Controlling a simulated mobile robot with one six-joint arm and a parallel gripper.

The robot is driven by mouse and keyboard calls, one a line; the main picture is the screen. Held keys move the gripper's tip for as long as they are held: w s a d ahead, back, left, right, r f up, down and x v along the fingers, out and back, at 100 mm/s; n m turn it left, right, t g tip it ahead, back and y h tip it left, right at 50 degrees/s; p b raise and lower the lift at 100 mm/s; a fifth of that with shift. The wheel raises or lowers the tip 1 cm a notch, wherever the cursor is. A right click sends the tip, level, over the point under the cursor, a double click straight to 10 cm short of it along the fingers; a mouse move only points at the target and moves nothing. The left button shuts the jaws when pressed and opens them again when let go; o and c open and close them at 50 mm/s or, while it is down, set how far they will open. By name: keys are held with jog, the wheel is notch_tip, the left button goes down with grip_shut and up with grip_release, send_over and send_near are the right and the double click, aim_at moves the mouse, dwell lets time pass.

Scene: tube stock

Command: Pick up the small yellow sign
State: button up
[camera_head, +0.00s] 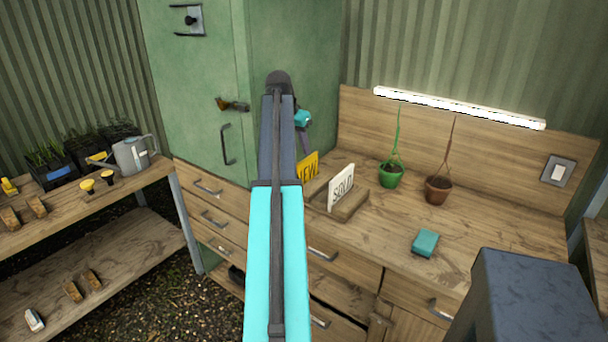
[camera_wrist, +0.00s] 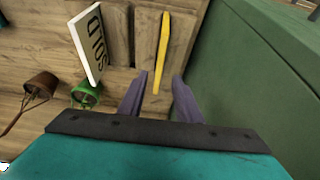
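The small yellow sign (camera_head: 308,168) stands on the wooden bench in the head view, with dark letters partly hidden behind my arm. In the wrist view the yellow sign (camera_wrist: 161,55) appears nearly edge-on as a thin upright strip. My gripper (camera_wrist: 160,82) is open, with its two purple-grey fingers apart. The sign's lower end in that view reaches into the gap between the fingertips. I cannot tell whether either finger touches it. In the head view my gripper (camera_head: 304,135) is mostly hidden behind my arm.
A white SOLD sign (camera_head: 341,187) stands in a wooden holder (camera_head: 352,205) beside the yellow one. A green pot (camera_head: 391,176), a brown pot (camera_head: 438,190) and a teal block (camera_head: 425,243) stand to the right. A green cabinet (camera_head: 195,90) rises close on the left.

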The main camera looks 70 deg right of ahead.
jog(key=p, duration=0.1)
send_near(308, 171)
jog(key=shift+w+d+x, duration=0.15)
jog(key=shift+d+x, duration=0.05)
jog(key=shift+x, duration=1.05)
jog(key=shift+w+d+x, duration=0.1)
jog(key=shift+d+x, duration=0.1)
jog(key=shift+x, duration=1.05)
jog(key=shift+r, duration=0.1)
jog(key=shift+p+x, duration=1)
jog(key=shift+x, duration=1.15)
jog(key=shift+s+d+f, duration=0.1)
jog(key=shift+f, duration=0.3)
jog(key=shift+f, duration=0.2)
grip_shut()
